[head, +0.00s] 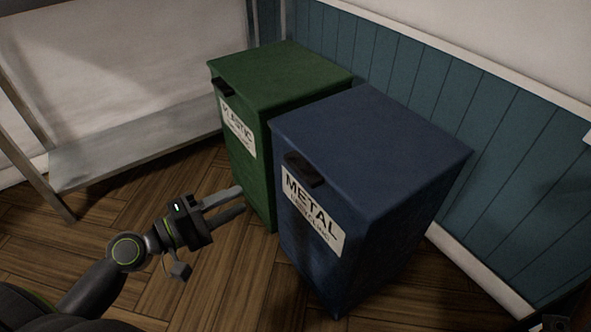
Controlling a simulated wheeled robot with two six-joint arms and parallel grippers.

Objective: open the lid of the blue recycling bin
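The blue recycling bin (390,235) stands at the right of centre in the head view. A white label reading METAL is on its front. Its blue lid (370,130) lies flat and shut on top. A black handle (304,169) sits at the lid's front edge. My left gripper (242,200) is to the left of the blue bin, lower than the handle and apart from it. Its two fingers point right, towards the bins, with a gap between them and nothing held. My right gripper is not in view.
A green bin (278,75) labelled PLASTIC stands beside the blue bin, its lid shut. A metal shelf rack (140,145) is at the left. A blue panelled wall (430,85) rises behind the bins. The wooden floor (200,275) in front is clear.

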